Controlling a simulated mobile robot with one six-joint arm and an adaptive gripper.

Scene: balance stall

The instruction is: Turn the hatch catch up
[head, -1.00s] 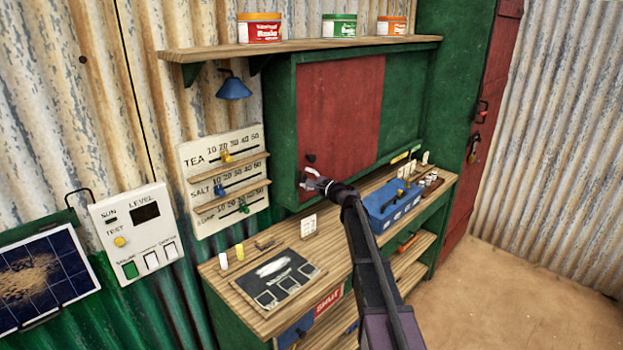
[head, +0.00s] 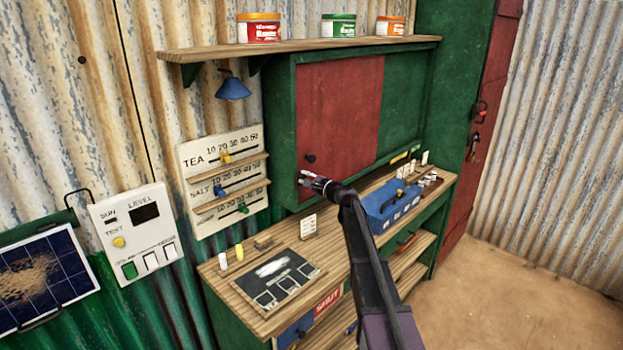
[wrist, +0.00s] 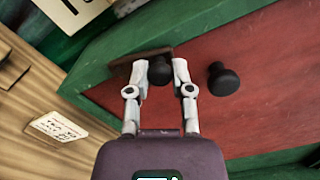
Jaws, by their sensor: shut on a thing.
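The hatch is a red panel (head: 338,125) set in a green frame, and a round black knob (head: 310,158) stands on it near its lower left. In the wrist view the same knob (wrist: 222,79) is clear of my fingers, to their right. The catch (wrist: 122,72) is a dark brown bar at the edge of the red panel and green frame. It carries a black knob (wrist: 160,71) of its own. My gripper (wrist: 161,72) is shut on this catch knob. In the head view my gripper (head: 314,182) hides the catch.
A counter (head: 240,292) runs below the hatch, with a small white card (head: 308,227), a dark slate (head: 272,278) and a blue box (head: 391,207) on it. A shelf (head: 300,46) with tins is above. A slider board (head: 222,170) hangs to the left.

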